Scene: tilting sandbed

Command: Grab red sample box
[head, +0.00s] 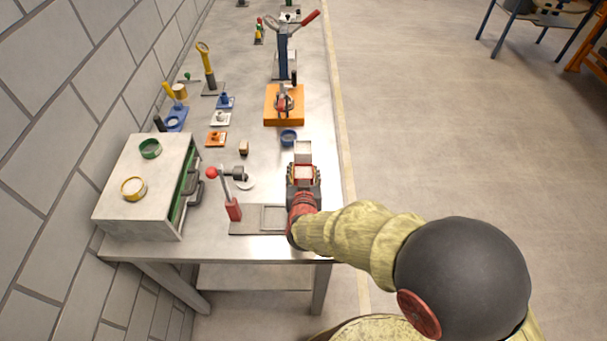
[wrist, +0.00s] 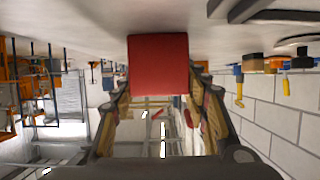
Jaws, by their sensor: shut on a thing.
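The red sample box (wrist: 158,63) shows a plain red face in the wrist view, squarely between my fingers. My gripper (wrist: 159,90) is shut on it, with one finger along each side. In the head view my gripper (head: 303,174) is over the right side of the bench, close to its front end. A pale-topped block with red edges (head: 304,173) sits between the fingers there, and a second pale block (head: 304,150) shows just beyond them. I cannot tell from above which face of the red box shows. The wrist picture is upside down.
The bench (head: 255,210) runs along a block wall. A red-handled press (head: 233,208) stands left of my gripper, and a grey drawer cabinet (head: 165,185) farther left. A blue cup (head: 288,138) and orange platform (head: 269,119) lie beyond. Open floor (head: 450,130) is at right.

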